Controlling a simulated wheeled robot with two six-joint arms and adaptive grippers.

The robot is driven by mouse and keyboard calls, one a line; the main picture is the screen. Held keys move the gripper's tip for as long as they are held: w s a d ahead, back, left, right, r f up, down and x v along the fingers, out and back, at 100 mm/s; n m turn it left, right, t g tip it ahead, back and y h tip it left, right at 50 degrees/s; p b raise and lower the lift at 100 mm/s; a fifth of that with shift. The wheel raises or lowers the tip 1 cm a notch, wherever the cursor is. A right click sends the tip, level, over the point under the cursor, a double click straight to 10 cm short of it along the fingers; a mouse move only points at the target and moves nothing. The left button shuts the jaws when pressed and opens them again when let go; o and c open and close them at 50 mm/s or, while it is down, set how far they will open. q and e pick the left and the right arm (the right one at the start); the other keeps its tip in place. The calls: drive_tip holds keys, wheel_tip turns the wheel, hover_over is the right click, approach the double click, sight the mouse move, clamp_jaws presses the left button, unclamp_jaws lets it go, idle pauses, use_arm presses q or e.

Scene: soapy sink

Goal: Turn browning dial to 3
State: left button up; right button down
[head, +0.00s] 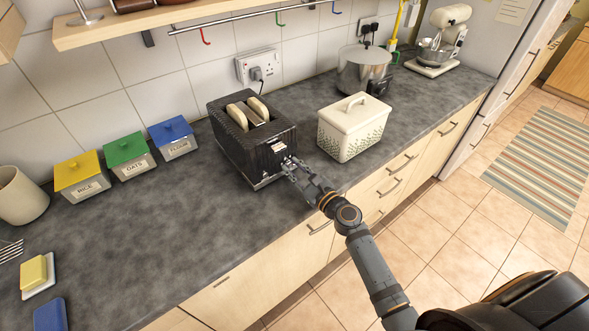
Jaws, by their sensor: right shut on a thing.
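A black toaster (240,139) stands on the dark worktop with two slices of bread (248,113) showing in its slots. My right gripper (291,164) is at the toaster's front face, near its lower right part. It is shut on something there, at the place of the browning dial. The dial itself is hidden behind the fingers, so its number cannot be read. My left gripper is not in view.
A cream lidded bin (352,126) stands close to the right of the toaster. Rice (81,176), oats (129,156) and flour (173,138) tins stand to the left. A steel pot (362,70) is behind. The worktop (190,215) in front is clear.

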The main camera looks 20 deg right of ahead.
drive_tip(key=n+b, duration=0.2)
drive_tip(key=n, duration=0.2)
drive_tip(key=shift+f+n, duration=0.15)
drive_tip(key=shift+n, duration=0.25)
drive_tip(key=n+b, duration=0.3)
drive_tip(key=n, duration=0.2)
drive_tip(key=n+b, duration=0.3)
drive_tip(key=n, duration=0.2)
drive_tip(key=shift+n, duration=0.4)
drive_tip(key=shift+n+b, duration=1.05)
drive_tip(key=shift+n, duration=0.75)
drive_tip(key=c, duration=1.1)
unclamp_jaws()
drive_tip(key=shift+c, duration=0.2)
